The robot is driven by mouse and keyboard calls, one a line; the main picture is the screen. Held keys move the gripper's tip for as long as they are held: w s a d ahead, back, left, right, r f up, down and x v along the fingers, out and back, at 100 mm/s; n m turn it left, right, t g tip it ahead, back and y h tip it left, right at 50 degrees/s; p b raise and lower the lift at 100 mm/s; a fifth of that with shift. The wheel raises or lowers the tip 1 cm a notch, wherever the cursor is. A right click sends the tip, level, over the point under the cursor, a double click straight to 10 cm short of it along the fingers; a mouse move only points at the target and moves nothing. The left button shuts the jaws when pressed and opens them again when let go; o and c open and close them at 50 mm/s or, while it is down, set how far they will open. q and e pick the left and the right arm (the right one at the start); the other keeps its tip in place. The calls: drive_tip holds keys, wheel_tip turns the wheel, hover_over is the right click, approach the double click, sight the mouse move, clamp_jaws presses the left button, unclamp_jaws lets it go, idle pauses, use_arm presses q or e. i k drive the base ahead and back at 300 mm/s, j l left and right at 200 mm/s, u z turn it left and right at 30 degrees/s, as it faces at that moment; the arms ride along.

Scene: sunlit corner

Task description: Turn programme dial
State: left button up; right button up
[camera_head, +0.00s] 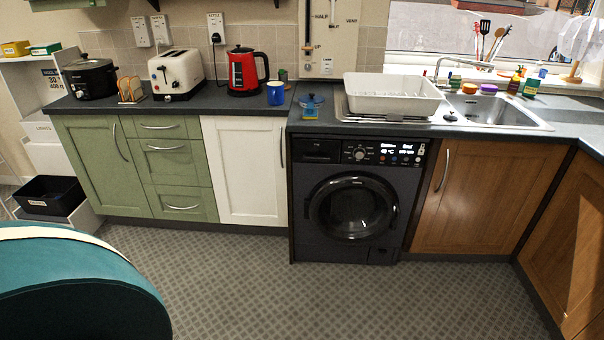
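A black washing machine (346,212) stands under the counter, in the middle of the head view, between a white cupboard and a brown wooden one. Its round door (352,207) is shut. The programme dial (360,154) is a small round knob on the upper front panel, left of a lit display (402,148). The mark on the dial is too small to read. A detergent drawer front (318,150) is at the panel's left end. Neither of my grippers shows in this view.
A teal rounded thing (75,285) fills the lower left foreground. The patterned floor (300,300) before the machine is clear.

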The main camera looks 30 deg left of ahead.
sight(360, 154)
drive_tip(key=i+l+u, duration=0.15)
drive_tip(key=u, duration=0.25)
drive_tip(key=i+l+u, duration=0.2)
drive_tip(key=u, duration=0.15)
drive_tip(key=i+l+u, duration=0.1)
drive_tip(key=l+u, duration=0.15)
drive_tip(key=u, duration=0.15)
drive_tip(key=i+l+u, duration=0.1)
drive_tip(key=l, duration=0.25)
drive_tip(key=i+l+u, duration=0.15)
drive_tip(key=l, duration=0.2)
drive_tip(key=l+u, duration=0.1)
drive_tip(key=l, duration=0.25)
drive_tip(key=i+l, duration=0.1)
drive_tip(key=l, duration=0.3)
drive_tip(key=i+l, duration=0.15)
drive_tip(key=l, duration=0.25)
